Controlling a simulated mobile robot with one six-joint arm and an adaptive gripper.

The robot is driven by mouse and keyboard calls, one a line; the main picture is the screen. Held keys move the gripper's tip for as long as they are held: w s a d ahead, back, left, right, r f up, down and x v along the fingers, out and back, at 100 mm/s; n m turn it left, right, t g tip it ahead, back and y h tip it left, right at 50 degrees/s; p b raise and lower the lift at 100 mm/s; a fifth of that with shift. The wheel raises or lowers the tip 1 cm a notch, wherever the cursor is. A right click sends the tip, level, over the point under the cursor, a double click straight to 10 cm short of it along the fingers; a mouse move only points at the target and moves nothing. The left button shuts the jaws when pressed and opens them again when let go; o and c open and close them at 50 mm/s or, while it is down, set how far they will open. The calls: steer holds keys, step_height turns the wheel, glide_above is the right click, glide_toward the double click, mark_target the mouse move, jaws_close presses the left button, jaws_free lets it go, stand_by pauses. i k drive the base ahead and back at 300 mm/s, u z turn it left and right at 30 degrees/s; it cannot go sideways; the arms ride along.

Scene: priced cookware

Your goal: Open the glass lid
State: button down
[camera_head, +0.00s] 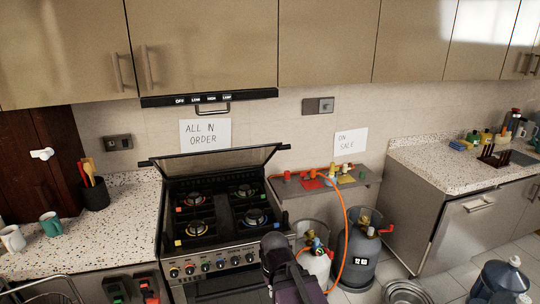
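The glass lid (222,161) belongs to the black gas stove (205,252) in the middle of the view. It stands raised at the stove's back edge, tilted, with a dark bar along its top edge. The burners (196,199) under it are uncovered and show in full. The end of my arm, with my gripper (273,243), is at the stove's front right corner, low in the picture and apart from the lid. My gripper is dark and seen from behind; its fingers cannot be made out.
A small shelf (355,181) with colored valves is right of the stove, above gas cylinders (358,262) with an orange hose. Left counter (130,205) holds mugs and a utensil cup (95,195). Upper cabinets (205,45) and a hood (210,97) hang above the lid.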

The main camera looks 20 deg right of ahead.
mark_target(251, 157)
steer(key=u, duration=0.1)
steer(key=i, duration=0.9)
steer(key=u, duration=0.45)
